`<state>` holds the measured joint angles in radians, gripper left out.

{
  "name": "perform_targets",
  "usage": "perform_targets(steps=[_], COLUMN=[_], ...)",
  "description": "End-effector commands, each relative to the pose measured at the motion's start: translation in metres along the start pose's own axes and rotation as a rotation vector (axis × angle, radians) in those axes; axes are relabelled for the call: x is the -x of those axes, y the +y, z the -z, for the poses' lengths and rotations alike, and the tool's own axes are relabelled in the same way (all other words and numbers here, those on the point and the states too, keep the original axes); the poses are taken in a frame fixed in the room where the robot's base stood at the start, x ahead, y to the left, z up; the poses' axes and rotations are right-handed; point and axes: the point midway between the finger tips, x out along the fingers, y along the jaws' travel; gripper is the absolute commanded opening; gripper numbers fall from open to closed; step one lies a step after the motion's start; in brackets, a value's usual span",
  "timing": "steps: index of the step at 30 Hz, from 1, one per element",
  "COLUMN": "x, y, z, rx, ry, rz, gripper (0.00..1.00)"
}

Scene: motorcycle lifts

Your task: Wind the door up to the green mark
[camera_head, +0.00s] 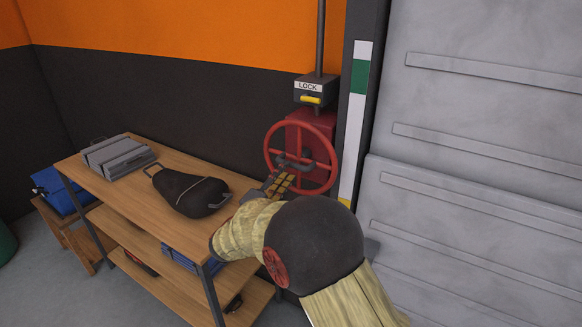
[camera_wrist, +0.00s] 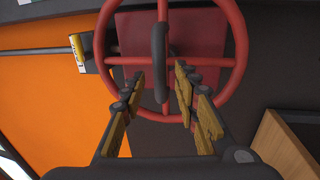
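The red handwheel (camera_head: 332,150) is mounted on a red box beside the door, with a dark handle (camera_head: 292,162) across its face. In the wrist view the wheel (camera_wrist: 238,45) fills the upper middle, and its dark handle (camera_wrist: 160,65) points down between my fingertips. My gripper (camera_head: 280,182) is open; in the wrist view its fingers (camera_wrist: 160,82) stand either side of the handle, with gaps showing. The grey panelled door (camera_head: 480,130) is on the right; its bottom edge is out of view. The green mark (camera_head: 359,77) is high on a white strip on the door post.
A LOCK box (camera_head: 316,92) with a yellow lever (camera_head: 311,99) sits above the wheel. A yellow mark (camera_head: 345,202) is low on the strip.

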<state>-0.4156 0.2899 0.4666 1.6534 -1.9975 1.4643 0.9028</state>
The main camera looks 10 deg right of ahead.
Motion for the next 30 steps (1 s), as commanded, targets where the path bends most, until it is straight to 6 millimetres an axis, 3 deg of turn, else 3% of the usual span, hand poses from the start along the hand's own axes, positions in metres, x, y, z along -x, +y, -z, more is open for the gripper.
perform_targets(steps=[4, 10, 20, 30], x=[-0.024, -0.042, -0.045, -0.045], y=[-0.001, -0.001, 0.000, 0.000], z=[-0.001, 0.000, 0.000, 0.000], rx=[-0.001, 0.000, 0.001, 0.001], ry=[-0.003, -0.001, 0.000, 0.000], rz=[-0.001, 0.000, 0.000, 0.001], gripper=[0.31, 0.31, 0.31, 0.12])
